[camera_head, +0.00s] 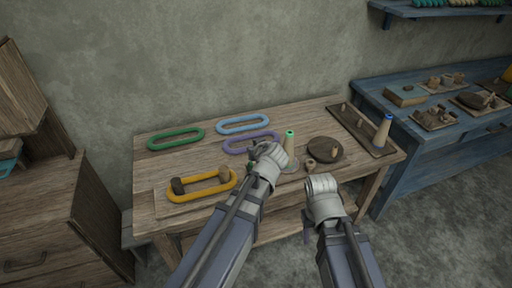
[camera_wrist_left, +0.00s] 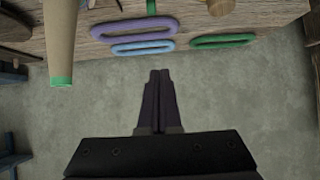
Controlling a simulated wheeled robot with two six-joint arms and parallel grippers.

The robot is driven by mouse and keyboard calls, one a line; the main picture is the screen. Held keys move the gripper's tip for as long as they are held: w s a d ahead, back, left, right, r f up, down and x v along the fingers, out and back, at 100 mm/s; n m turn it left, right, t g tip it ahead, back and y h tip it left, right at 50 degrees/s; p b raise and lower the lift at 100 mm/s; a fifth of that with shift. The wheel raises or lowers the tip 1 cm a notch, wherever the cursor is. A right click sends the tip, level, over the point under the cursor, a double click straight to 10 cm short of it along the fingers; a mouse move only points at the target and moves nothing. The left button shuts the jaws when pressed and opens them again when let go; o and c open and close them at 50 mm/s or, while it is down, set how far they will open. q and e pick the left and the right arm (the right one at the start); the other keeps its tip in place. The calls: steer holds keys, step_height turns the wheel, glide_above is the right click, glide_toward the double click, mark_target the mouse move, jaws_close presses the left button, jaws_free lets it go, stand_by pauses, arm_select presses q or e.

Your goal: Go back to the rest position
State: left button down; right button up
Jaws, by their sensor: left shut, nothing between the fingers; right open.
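My left gripper (camera_wrist_left: 160,78) is shut and empty in the left wrist view. In the head view its hand (camera_head: 266,160) is over the table's middle, close left of the green-tipped cone (camera_head: 290,146); its fingers are mostly hidden there. The cone also shows at the left of the wrist view (camera_wrist_left: 62,45). My right gripper (camera_head: 308,226) is open in front of the table's front edge, pointing down; its fingers are small and partly hidden by the hand. Nothing shows in it.
On the wooden table (camera_head: 165,160) lie green (camera_head: 176,139), blue (camera_head: 243,123), purple (camera_head: 236,146) and yellow (camera_head: 203,193) oval rings. A round brown disc (camera_head: 326,150) and a tray (camera_head: 352,123) with a blue-tipped cone (camera_head: 383,130) stand right. A blue bench (camera_head: 400,150) and wooden cabinet (camera_head: 75,225) flank it.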

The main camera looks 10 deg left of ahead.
arm_select(q)
steer(key=shift+s+d, duration=0.1)
stand_by(0.4)
steer(key=s+d+f+m+g+h+p, duration=0.1)
steer(key=s+d+m+g+h+p, duration=0.1)
steer(key=s, duration=0.9)
steer(key=s+d+f+m+g+h+p, duration=0.2)
steer(key=s+d+m+g+h+p, duration=0.1)
steer(key=s+d+m+g, duration=0.4)
steer(key=s+d+m+p, duration=0.1)
steer(key=s+d, duration=0.2)
steer(key=s, duration=0.1)
steer(key=shift+s+d+m+g, duration=0.3)
steer(key=shift+s, duration=0.05)
steer(key=shift+a, duration=0.1)
